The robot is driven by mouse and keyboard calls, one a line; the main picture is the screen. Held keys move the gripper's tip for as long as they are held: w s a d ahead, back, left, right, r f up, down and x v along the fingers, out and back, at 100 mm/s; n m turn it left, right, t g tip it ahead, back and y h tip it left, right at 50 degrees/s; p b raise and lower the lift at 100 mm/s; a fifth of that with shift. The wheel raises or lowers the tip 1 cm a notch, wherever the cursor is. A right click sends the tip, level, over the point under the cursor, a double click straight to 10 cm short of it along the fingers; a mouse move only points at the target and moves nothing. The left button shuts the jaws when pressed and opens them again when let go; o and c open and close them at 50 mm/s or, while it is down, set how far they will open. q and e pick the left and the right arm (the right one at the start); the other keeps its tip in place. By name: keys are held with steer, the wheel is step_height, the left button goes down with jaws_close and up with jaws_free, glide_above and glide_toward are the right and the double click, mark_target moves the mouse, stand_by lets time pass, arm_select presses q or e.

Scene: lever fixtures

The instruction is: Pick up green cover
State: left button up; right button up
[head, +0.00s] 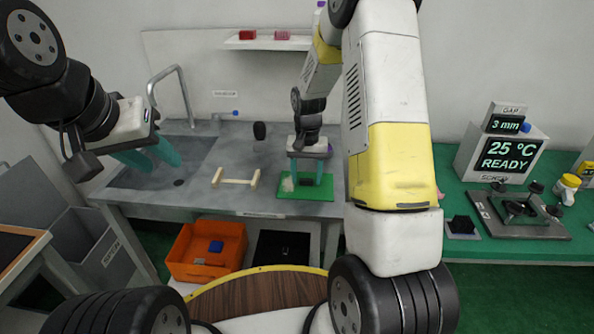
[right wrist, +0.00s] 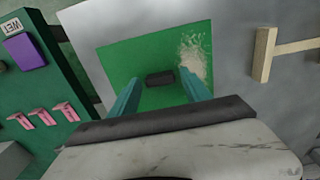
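The green cover (head: 326,193) is a flat green rectangle on the grey counter. It also shows in the right wrist view (right wrist: 128,62), with a small dark block (right wrist: 160,79) at its middle and a pale crumbly patch (right wrist: 194,57) near one corner. My right gripper (head: 305,183) is over the cover, pointing down. Its teal fingers are apart on either side of the dark block, with nothing held. Whether the fingertips touch the cover cannot be told. My left gripper (head: 149,160) hangs over the sink at the left, its fingers apart and empty.
A pale wooden bar handle (head: 236,182) stands left of the cover. An orange bin (head: 206,252) sits below the counter. A green bench (head: 470,245) with a display device (head: 500,160) is at the right. A tap (head: 172,90) rises behind the sink.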

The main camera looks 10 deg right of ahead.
steer(key=c, duration=1.1)
steer(key=shift+r, duration=0.15)
